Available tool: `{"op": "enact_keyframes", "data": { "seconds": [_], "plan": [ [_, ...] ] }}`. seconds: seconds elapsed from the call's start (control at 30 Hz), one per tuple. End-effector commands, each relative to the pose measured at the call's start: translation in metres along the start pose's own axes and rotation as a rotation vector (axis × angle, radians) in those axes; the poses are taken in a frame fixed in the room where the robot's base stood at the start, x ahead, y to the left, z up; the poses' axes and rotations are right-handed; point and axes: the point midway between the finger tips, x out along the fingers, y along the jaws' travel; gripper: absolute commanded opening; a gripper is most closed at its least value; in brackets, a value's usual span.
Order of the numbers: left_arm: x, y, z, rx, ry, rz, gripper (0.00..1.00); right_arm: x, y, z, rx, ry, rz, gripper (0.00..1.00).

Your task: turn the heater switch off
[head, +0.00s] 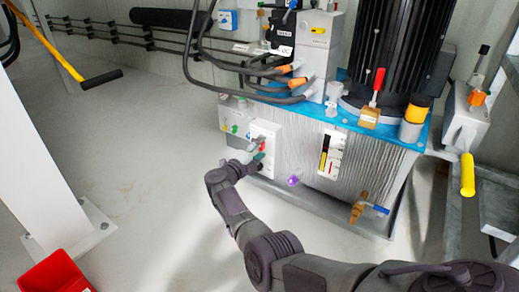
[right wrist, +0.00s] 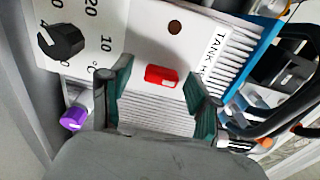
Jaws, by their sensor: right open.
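The heater switch is a small red rocker (right wrist: 161,76) on a white control panel (right wrist: 140,30) with a partly hidden "TANK H" label. In the head view the white control box (head: 263,129) is on the left front of the tank, and my right gripper (head: 258,157) is in front of it, hiding part of its face. In the right wrist view my right gripper (right wrist: 158,72) is open, with one teal finger on each side of the red switch and gaps between. Contact with the panel cannot be told. My left gripper is not in view.
A black temperature knob (right wrist: 60,41) is on the same panel. A purple knob (head: 293,181) is low on the ribbed tank (head: 345,170). Black cables (head: 235,67) hang above the box. A brass valve (head: 359,207) is at the lower right.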

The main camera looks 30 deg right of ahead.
Motion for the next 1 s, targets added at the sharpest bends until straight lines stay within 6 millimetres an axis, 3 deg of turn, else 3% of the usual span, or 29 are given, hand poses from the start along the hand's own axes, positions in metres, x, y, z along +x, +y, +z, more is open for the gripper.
{"op": "enact_keyframes", "data": {
  "seconds": [0.17, 0.57, 1.0],
  "plan": [
    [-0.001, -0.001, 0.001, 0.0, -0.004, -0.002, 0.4, -0.01, 0.0, 0.001, 0.001, -0.003, 0.0, 0.61],
    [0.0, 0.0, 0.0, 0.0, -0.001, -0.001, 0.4, -0.069, 0.001, 0.0, 0.0, -0.001, 0.002, 0.61],
    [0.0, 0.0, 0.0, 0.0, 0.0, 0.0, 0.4, -0.075, 0.0, 0.0, 0.0, 0.0, 0.0, 0.61]
  ]
}}
